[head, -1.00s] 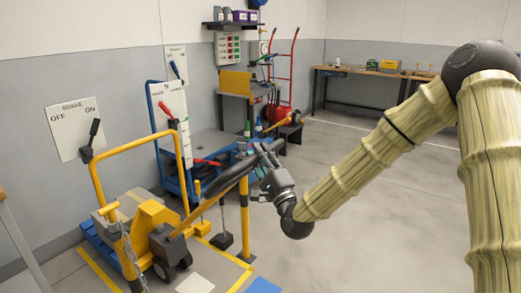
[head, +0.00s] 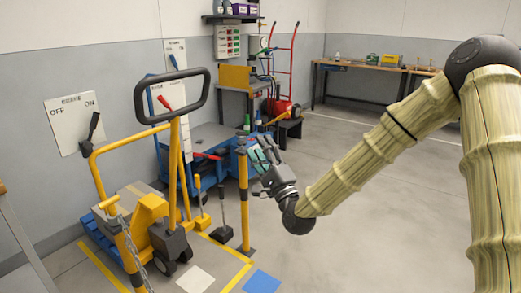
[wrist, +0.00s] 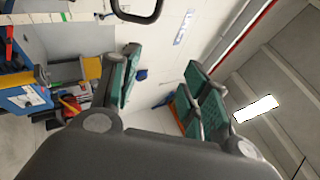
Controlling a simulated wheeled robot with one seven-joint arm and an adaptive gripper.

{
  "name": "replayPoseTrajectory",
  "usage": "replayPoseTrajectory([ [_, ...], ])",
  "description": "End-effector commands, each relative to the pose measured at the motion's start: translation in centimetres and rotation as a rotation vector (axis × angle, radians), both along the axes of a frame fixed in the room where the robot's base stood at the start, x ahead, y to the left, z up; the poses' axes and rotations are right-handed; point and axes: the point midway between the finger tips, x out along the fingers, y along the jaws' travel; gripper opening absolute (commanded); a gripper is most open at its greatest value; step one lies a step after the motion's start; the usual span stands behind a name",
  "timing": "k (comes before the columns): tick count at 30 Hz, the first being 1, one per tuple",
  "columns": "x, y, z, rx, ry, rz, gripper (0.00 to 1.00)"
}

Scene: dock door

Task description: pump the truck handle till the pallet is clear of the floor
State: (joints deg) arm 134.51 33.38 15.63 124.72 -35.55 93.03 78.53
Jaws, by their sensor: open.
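The yellow pallet truck (head: 150,212) stands at the left. Its handle, a black loop (head: 172,76) on a yellow shaft (head: 174,150), is raised nearly upright. Part of a black loop (wrist: 138,18) also shows at the top of the wrist view. A blue pallet (head: 101,238) sits low at the truck's left; most of it is hidden, and I cannot tell whether it touches the floor. My gripper (head: 262,155) is open and empty, right of and below the loop and apart from it. Its green-padded fingers (wrist: 163,88) are spread in the wrist view.
A yellow post (head: 243,200) stands just left of my gripper, and a chain (head: 132,245) hangs at the truck's front. A blue cart (head: 208,165) is behind. An ON/OFF lever panel (head: 75,122) is on the wall. The floor to the right is clear.

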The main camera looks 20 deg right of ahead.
Motion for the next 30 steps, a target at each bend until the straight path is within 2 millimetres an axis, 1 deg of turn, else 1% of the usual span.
replayPoseTrajectory([
  [5, -1.9, -0.5, -1.2, 0.003, 0.004, -0.002, 0.46],
  [12, -5.8, -1.3, -3.4, 0.004, 0.004, -0.001, 0.46],
  [18, -8.3, -1.8, -4.9, 0.003, 0.002, -0.001, 0.46],
  [24, -9.7, -2.0, -5.6, 0.001, 0.002, -0.001, 0.46],
  [30, -9.9, -2.1, -5.7, 0.001, 0.001, 0.0, 0.46],
])
